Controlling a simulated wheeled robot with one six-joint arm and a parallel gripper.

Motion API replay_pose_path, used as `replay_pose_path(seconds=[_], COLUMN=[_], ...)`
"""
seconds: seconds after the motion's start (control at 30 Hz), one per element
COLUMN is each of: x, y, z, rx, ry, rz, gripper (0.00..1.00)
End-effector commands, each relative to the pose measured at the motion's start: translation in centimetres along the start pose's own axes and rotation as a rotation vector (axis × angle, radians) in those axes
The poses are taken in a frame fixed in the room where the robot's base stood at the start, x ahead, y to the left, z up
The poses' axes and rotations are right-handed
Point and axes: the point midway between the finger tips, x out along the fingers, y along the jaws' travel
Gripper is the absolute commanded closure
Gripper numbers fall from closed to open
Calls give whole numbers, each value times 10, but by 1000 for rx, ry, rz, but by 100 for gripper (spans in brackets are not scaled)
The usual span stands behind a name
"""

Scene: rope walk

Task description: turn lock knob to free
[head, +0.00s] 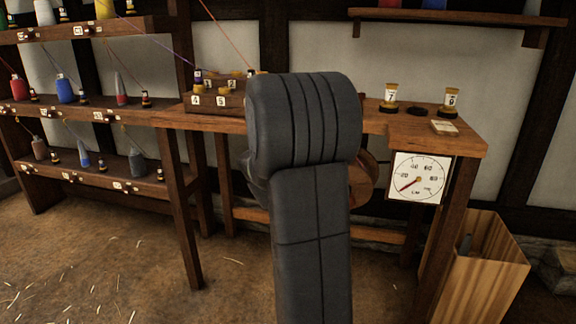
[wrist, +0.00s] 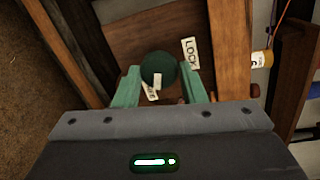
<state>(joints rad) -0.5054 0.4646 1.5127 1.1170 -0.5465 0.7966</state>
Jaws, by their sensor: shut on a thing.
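In the wrist view, the dark green round lock knob (wrist: 159,66) sits on a brown wooden panel. My gripper (wrist: 159,75) has its two green fingers on either side of the knob, shut on it. A short white mark on the knob points toward the bottom of the picture, close to a second label. The LOCK label (wrist: 190,53) lies to the right of the knob, clear of the fingers. The second label (wrist: 149,91), below the knob, is partly hidden and only its last letters show. In the head view, my own arm hides the knob and gripper.
A wooden bench (head: 388,123) carries small spools and a box. A round dial gauge (head: 418,178) hangs at its right front, beside a wooden bin (head: 490,262). Shelves with cones of yarn (head: 65,89) stand at the left. The floor at front left is open.

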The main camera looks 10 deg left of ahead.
Motion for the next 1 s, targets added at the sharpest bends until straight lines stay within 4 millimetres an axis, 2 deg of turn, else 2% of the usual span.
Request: replay_pose_path(seconds=[0.33, 0.37, 0.47, 0.77, 0.87, 1.0], x=[0, 0, 0, -1, -9, -34], y=[0, 0, 0, 0, -1, -2], z=[-1, -1, -1, 0, 1, 1], rx=[3, 3, 3, 2, 1, 2], ry=[1, 1, 1, 0, -2, -3], rz=[1, 1, 1, 1, 1, 1], gripper=[85, 59, 41, 41, 41, 41])
